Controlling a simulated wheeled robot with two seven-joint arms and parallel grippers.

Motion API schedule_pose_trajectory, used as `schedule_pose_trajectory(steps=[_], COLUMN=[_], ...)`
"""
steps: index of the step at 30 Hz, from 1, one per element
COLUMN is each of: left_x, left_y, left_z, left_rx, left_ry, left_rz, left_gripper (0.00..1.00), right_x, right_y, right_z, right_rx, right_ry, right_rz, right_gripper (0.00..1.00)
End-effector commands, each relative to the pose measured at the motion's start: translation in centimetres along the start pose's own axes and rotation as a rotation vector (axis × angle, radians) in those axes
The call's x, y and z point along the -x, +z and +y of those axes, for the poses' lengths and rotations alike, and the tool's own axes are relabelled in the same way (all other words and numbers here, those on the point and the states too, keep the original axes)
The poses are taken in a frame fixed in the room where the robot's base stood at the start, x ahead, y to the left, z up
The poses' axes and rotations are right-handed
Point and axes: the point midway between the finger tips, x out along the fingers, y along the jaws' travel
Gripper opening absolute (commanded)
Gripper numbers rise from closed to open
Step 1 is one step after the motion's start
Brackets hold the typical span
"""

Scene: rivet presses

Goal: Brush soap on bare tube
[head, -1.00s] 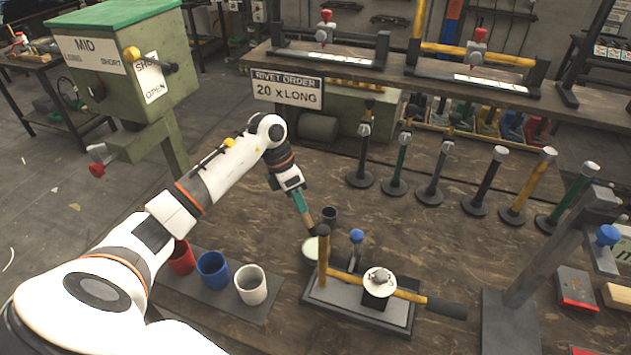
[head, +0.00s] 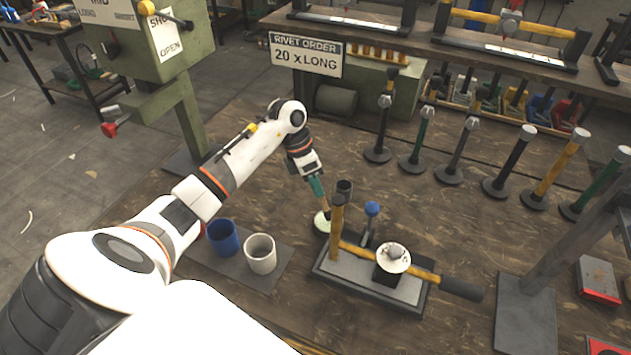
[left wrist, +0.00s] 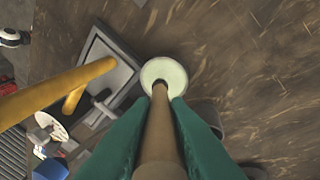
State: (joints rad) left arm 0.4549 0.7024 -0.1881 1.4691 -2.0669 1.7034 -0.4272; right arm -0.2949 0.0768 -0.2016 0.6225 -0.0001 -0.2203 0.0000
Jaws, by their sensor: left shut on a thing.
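My left gripper (head: 319,194), with green fingers, is shut on the brown handle of a brush (head: 325,207). An upright yellow-brown bare tube (head: 337,222) rises at the fixture's left end. A yellow tube (head: 420,273) with a black grip lies across it. My right gripper is out of view.
A dark cup (head: 344,187) stands close behind the dish. A blue-knobbed lever (head: 371,209) is on the fixture. Blue (head: 222,238) and white (head: 261,254) cups stand on a mat at left. Several posts stand behind at right, near a press (head: 525,305).

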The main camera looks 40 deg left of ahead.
Motion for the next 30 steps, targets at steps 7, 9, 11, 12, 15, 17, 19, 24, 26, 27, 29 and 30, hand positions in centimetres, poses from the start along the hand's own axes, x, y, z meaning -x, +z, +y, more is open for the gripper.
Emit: schedule_pose_trajectory(steps=[7,9,11,12,15,17,19,24,26,27,29,30], left_x=[0.03,0.04,0.04,0.04,0.04,0.03,-0.01,-0.19,-0.26,-0.3,-0.37,-0.42], left_y=[-0.01,-0.01,-0.01,-0.02,-0.02,-0.01,0.0,0.04,0.06,0.07,0.08,0.09], left_z=[0.01,0.01,0.01,0.01,0.01,0.01,0.0,-0.04,-0.06,-0.07,-0.09,-0.1], left_rx=[0.0,0.0,0.0,0.0,0.0,0.0,0.0,0.0,0.0,0.0,0.0,0.0], left_ry=[0.0,0.0,0.0,0.0,0.0,0.0,0.0,0.0,0.0,0.0,0.0,0.0], left_rz=[0.0,0.0,0.0,0.0,0.0,0.0,0.0,0.0,0.0,0.0,0.0,0.001], left_gripper=[0.0,0.0,0.0,0.0,0.0,0.0,0.0,0.0,0.0,0.0,0.0,0.0], right_x=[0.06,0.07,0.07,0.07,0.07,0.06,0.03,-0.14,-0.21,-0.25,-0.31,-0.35], right_y=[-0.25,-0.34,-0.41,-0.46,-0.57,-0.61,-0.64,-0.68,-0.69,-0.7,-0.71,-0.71], right_z=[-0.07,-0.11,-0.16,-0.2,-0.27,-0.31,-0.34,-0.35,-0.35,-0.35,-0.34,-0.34], right_rx=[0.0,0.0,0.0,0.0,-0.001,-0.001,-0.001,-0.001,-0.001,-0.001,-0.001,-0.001], right_ry=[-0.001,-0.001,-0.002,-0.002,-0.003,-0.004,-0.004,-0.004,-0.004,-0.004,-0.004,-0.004], right_rz=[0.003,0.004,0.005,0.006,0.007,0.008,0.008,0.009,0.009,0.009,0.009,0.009], right_gripper=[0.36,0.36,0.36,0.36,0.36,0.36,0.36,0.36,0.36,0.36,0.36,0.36])
